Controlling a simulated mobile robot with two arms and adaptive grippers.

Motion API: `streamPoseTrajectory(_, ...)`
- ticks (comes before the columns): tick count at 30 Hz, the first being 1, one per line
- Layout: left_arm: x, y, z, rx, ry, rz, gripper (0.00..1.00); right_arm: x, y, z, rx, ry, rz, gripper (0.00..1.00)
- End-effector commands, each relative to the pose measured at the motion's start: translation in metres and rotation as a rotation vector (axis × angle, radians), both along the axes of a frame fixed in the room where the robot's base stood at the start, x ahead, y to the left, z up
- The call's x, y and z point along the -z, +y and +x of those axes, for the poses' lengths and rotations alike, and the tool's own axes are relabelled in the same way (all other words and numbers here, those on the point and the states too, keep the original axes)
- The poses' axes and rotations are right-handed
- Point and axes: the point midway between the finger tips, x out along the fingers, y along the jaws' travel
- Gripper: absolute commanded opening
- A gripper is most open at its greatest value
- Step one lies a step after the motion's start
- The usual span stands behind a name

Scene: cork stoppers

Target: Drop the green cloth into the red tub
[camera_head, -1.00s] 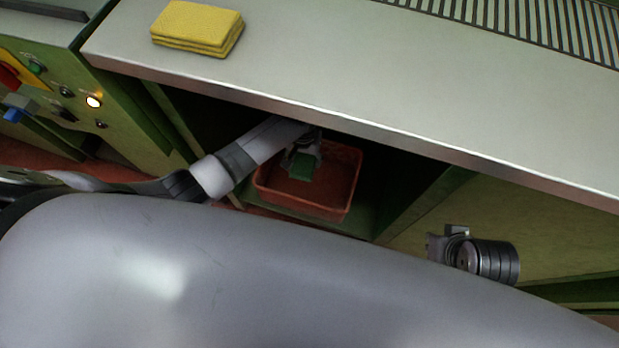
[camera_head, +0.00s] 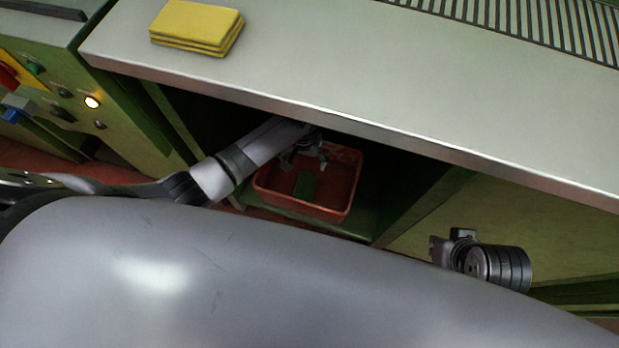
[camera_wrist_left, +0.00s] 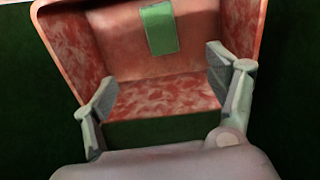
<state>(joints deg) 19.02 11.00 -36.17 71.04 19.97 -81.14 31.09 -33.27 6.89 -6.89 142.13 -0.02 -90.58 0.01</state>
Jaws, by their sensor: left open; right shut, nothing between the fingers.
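The red tub (camera_head: 330,212) stands in the open space under the counter; its inner walls also show in the left wrist view (camera_wrist_left: 75,45). The green cloth (camera_head: 305,184) lies inside the tub, apart from my fingers; it shows as a green rectangle in the left wrist view (camera_wrist_left: 160,28). My left gripper (camera_head: 308,163) is open and empty over the tub, and its two spread fingers frame the tub in the left wrist view (camera_wrist_left: 165,88). My right gripper (camera_head: 440,250) is at the lower right, away from the tub, shut and empty.
A stack of yellow cloths (camera_head: 195,27) lies on the grey counter (camera_head: 370,80), whose front edge overhangs the tub. A dark grille (camera_head: 530,25) is at the back right. A green control panel (camera_head: 60,90) with a lit lamp stands at left.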

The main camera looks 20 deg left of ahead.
Motion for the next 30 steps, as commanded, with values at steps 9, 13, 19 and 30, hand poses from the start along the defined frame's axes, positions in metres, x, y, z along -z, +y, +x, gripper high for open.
streamPoseTrajectory(9, -0.006, 0.0, 0.001, 0.0, -0.002, -0.002, 0.79, 0.0, 0.0, 0.001, 0.001, -0.002, 0.001, 0.0)
streamPoseTrajectory(13, -0.025, -0.001, 0.001, 0.002, -0.004, -0.002, 0.79, 0.0, 0.0, 0.001, 0.0, -0.001, 0.0, 0.0)
streamPoseTrajectory(19, -0.069, 0.0, 0.001, 0.001, -0.005, -0.003, 0.79, 0.0, 0.0, 0.0, 0.0, -0.001, 0.0, 0.0)
streamPoseTrajectory(30, -0.118, 0.0, 0.0, 0.0, -0.001, 0.0, 0.79, 0.0, 0.0, 0.0, 0.0, -0.001, 0.0, 0.0)
